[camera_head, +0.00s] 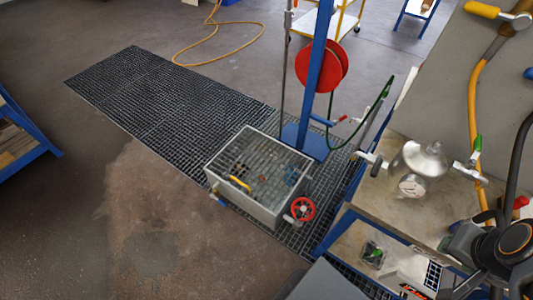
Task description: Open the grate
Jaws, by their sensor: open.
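The grate is a metal grid (262,165) lying over the top of a grey open-topped box (245,206) near the middle of the head view. It looks flat and closed. A yellow handle (239,183) shows at its left front part. Dim shapes show through the grid. A red handwheel (303,209) sits at the box's right front corner. My gripper (453,262) is at the lower right, dark and partly cut off with my arm. Its jaws are open and hard to make out. It is well apart from the grate, with nothing seen in it.
A blue post with a red hose reel (319,66) stands right behind the box. Dark floor grating (165,95) runs back left. The floor (150,220) left of the box is clear.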

